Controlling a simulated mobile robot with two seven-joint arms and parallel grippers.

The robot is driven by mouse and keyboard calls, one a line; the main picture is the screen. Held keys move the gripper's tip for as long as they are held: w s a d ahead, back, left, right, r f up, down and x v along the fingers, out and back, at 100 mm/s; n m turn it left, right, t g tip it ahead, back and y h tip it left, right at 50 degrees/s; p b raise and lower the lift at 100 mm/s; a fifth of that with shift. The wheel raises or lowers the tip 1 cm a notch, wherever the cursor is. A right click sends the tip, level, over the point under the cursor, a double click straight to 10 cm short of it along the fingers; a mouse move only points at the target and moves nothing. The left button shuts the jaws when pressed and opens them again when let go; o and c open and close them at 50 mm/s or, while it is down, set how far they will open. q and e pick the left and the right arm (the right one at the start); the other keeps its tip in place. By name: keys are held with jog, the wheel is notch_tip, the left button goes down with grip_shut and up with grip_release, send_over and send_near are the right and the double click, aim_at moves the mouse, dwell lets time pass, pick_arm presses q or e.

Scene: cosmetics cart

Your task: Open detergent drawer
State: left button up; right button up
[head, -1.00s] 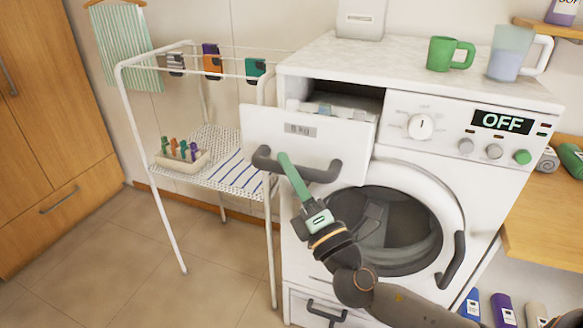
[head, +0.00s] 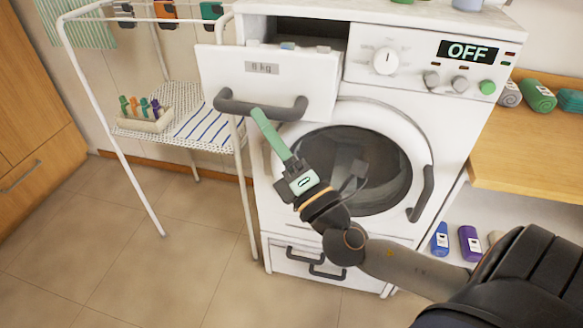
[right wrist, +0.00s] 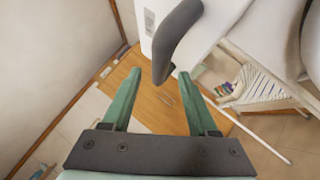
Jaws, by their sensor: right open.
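The detergent drawer (head: 264,77) is pulled well out of the washing machine's top left, and part of its inside shows above its front. Its dark grey handle (head: 252,106) runs along the lower front; the handle also shows in the right wrist view (right wrist: 176,38). My right gripper (head: 262,118) is just below the handle in the head view. In the right wrist view its green fingers (right wrist: 155,85) are apart with nothing held between them, and the handle's end lies just beyond the fingertips. My left gripper is not in view.
The washing machine's round door (head: 355,170) is closed and its display (head: 468,50) reads OFF. A white drying rack (head: 150,130) stands close on the left, holding a small tray of pegs (head: 145,118). A wooden shelf (head: 525,150) is at the right. Open floor lies in front.

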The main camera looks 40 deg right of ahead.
jog(key=v, duration=0.8)
jog(key=shift+s, duration=0.1)
dwell(0.4)
